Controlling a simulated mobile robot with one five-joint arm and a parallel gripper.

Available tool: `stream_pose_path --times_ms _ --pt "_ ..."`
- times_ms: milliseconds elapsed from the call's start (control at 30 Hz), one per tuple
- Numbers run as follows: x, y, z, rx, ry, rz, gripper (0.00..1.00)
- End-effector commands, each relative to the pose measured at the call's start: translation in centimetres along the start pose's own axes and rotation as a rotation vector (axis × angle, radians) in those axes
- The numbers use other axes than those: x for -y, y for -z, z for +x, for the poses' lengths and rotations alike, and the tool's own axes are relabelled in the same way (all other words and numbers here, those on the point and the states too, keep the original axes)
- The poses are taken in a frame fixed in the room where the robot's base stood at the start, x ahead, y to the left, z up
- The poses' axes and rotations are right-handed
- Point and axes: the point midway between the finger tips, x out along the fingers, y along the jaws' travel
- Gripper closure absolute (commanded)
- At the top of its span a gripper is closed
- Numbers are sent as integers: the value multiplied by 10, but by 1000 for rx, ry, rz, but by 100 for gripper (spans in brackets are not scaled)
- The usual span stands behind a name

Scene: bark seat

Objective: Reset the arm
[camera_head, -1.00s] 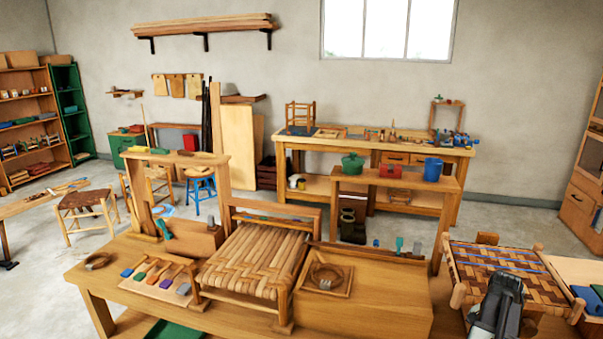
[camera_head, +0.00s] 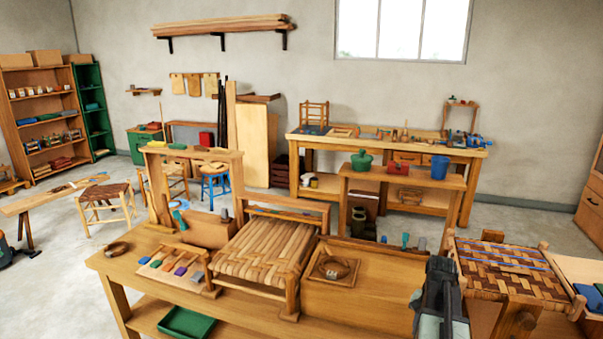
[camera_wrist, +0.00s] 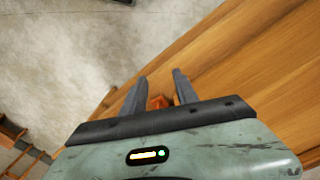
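My gripper (camera_head: 440,275) shows at the lower right of the head view, dark grey and green, in front of the right end of the workbench. In the wrist view its two grey fingers (camera_wrist: 158,92) stand apart with nothing held between them. A small orange-brown object (camera_wrist: 159,103) shows between and beyond the fingers; I cannot tell what it is. Beyond them lie a wooden surface and the grey floor.
The near workbench (camera_head: 250,308) holds a woven seat frame (camera_head: 262,252), a tray with a coil (camera_head: 333,269) and a row of small tools. A checkered woven seat (camera_head: 512,270) stands right of my gripper. Open floor (camera_head: 60,270) lies at the left.

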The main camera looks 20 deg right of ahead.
Motion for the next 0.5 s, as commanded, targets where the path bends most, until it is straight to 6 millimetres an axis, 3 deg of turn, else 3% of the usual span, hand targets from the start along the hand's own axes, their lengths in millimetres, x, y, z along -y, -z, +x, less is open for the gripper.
stream_pose_path --times_ms 33,167,300,400,500 --pt "28 -16 0 0 0 -54 64" --pt "109 -75 0 0 0 -233 64" --pt "189 -166 0 0 0 -484 64" --pt "227 -231 0 0 0 -663 64" --pt "247 -284 0 0 0 -817 64"
